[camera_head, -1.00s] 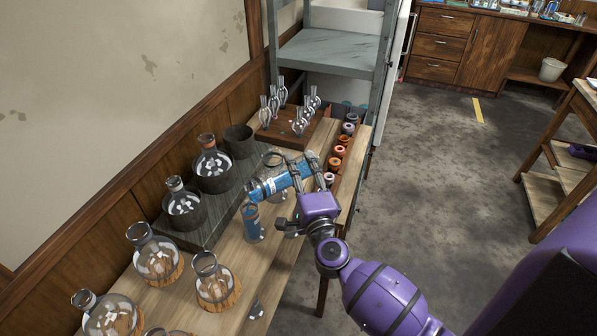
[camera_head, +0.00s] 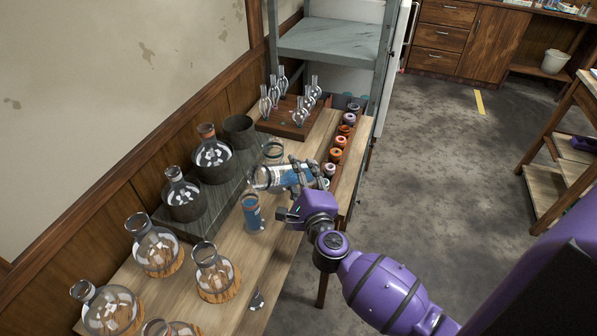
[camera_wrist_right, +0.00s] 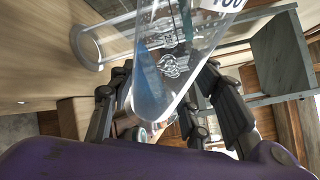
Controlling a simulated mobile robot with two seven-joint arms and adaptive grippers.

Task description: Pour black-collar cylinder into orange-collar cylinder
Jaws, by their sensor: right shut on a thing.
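My right gripper (camera_head: 304,178) is shut on a clear cylinder (camera_head: 268,178) and holds it on its side, nearly level, above the table. Blue liquid shows in its middle and right part, and its left end looks clear. Its collar colour cannot be made out. In the right wrist view the held cylinder (camera_wrist_right: 165,75) shows blue liquid and a printed scale between the fingers. The orange-collar cylinder (camera_head: 253,214) stands upright below and left of the held one, with blue contents and an orange-brown band near its top. My left gripper is not in view.
A clear vessel (camera_head: 272,151) stands just behind the held cylinder. Round flasks sit in dark holders (camera_head: 184,206) at left; more flasks (camera_head: 214,274) stand on cork rings in front. A wooden rack (camera_head: 285,125) of glassware and a row of coloured rings (camera_head: 337,155) lie behind.

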